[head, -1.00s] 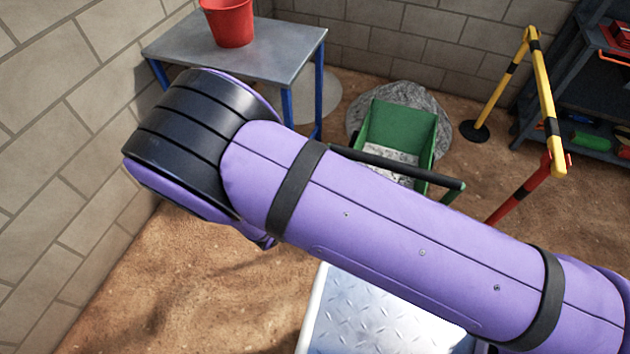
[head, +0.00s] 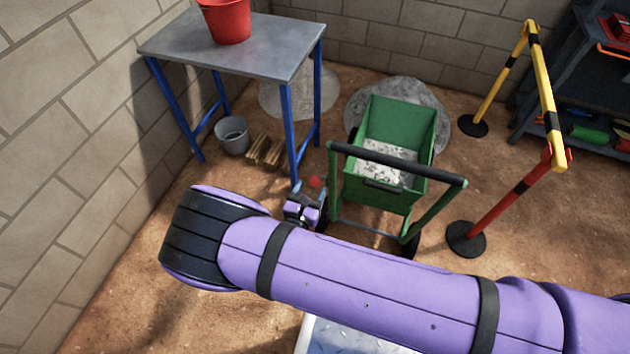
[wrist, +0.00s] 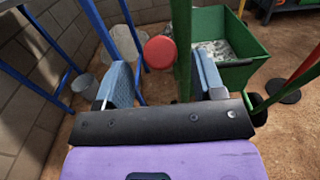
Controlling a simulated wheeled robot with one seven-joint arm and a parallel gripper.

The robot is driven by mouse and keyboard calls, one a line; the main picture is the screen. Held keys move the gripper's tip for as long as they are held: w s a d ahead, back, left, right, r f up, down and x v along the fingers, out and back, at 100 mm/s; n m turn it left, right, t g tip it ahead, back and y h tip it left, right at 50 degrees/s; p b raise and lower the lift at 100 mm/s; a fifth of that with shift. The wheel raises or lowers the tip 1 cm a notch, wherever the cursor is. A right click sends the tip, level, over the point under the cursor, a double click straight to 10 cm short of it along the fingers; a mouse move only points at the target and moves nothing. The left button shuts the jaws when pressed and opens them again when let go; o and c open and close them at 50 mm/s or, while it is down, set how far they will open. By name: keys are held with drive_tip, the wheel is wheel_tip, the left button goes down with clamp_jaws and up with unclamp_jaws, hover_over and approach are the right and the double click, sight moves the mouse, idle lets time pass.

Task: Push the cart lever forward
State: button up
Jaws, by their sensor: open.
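The green cart (head: 398,122) stands on the dirt floor with pale rubble in it and a black push handle (head: 400,163) at its near end. A red round knob (head: 315,182), likely the end of the cart lever, shows beside the cart's left side. My gripper (head: 303,192) is low at the cart's near left, just short of the knob. In the wrist view my open gripper (wrist: 162,78) has blue fingers apart, with the red knob (wrist: 160,52) and a green cart post (wrist: 182,50) appearing between them. I cannot tell whether anything touches. The lever's shaft is mostly hidden.
A metal table (head: 235,45) with blue legs and a red bucket (head: 226,20) stands at the left. A grey bucket (head: 232,136) and wooden pieces (head: 266,151) lie under it. A yellow-black barrier (head: 545,90) and a shelf (head: 590,80) stand at the right.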

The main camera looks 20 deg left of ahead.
sight(314, 185)
drive_tip(key=shift+w+d, duration=0.15)
drive_tip(key=shift+w, duration=1.65)
drive_tip(key=shift+c, duration=0.4)
